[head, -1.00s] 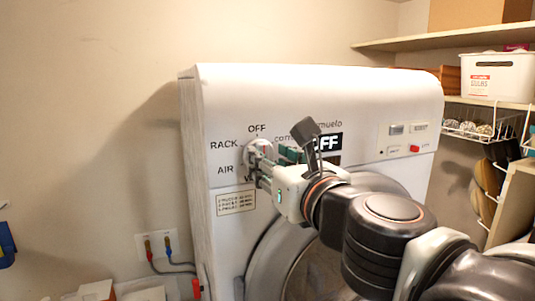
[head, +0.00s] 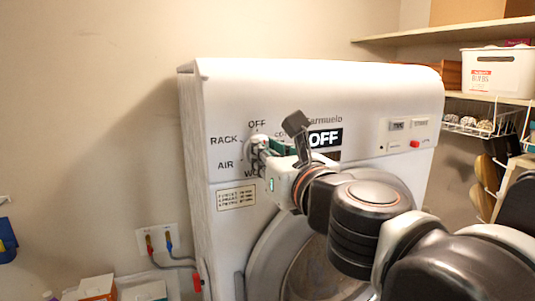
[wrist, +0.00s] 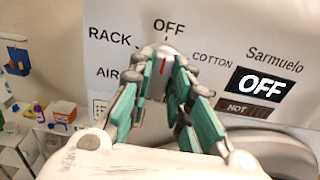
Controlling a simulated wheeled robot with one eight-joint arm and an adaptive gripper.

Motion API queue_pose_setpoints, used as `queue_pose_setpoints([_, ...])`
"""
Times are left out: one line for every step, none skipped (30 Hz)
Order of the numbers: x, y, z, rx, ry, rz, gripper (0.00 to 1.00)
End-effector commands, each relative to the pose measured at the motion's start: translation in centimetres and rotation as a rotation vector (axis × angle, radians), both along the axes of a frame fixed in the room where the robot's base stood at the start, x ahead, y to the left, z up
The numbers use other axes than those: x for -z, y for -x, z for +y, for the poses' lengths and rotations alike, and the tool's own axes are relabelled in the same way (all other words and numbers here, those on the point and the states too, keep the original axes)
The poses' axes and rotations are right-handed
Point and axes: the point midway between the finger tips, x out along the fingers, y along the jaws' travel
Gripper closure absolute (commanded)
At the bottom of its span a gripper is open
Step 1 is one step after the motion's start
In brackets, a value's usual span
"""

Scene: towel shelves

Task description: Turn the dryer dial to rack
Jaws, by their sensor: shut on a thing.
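The dryer (head: 300,85) is white, with a dial (wrist: 163,52) on the left of its front panel. Labels around the dial include OFF (wrist: 169,27) above, RACK (wrist: 110,36) to the upper left, AIR to the left and COTTON to the right. A red mark on the dial points roughly up, near OFF. My gripper (wrist: 165,68) is shut on the dial, with green-padded fingers on both sides of it. In the head view my gripper (head: 263,150) covers much of the dial. The display (head: 325,138) reads OFF.
The round dryer door (head: 262,255) lies below my arm. Shelves with a white bin (head: 497,72) and a wire basket (head: 470,127) stand at the right. Wall taps (head: 158,243) and small boxes (head: 98,288) are at the lower left.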

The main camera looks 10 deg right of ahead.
Motion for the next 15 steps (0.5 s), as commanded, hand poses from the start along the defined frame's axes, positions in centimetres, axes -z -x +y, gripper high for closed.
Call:
queue_pose_setpoints([-0.01,0.0,0.0,0.0,-0.002,0.001,1.0])
queue_pose_setpoints([-0.01,0.0,0.0,0.0,-0.005,0.001,1.0])
queue_pose_setpoints([-0.01,0.0,0.0,0.0,-0.011,0.003,1.0])
queue_pose_setpoints([-0.01,0.0,-0.01,0.0,-0.016,0.005,1.0])
queue_pose_setpoints([-0.01,0.0,-0.01,0.0,-0.022,0.006,1.0])
queue_pose_setpoints([0.0,-0.01,-0.02,0.0,-0.033,0.009,1.0])
queue_pose_setpoints([0.0,-0.01,-0.02,0.0,-0.043,0.012,1.0])
queue_pose_setpoints([0.0,-0.02,-0.03,0.0,-0.056,0.016,1.0])
queue_pose_setpoints([0.0,-0.02,-0.04,0.0,-0.074,0.021,1.0])
queue_pose_setpoints([0.01,-0.02,-0.05,0.0,-0.089,0.026,1.0])
queue_pose_setpoints([0.01,-0.03,-0.05,0.0,-0.107,0.031,1.0])
queue_pose_setpoints([0.01,-0.04,-0.07,0.0,-0.132,0.038,1.0])
queue_pose_setpoints([0.02,-0.04,-0.08,0.0,-0.153,0.044,1.0])
queue_pose_setpoints([0.02,-0.05,-0.09,0.0,-0.176,0.051,1.0])
queue_pose_setpoints([0.02,-0.05,-0.11,0.0,-0.209,0.06,1.0])
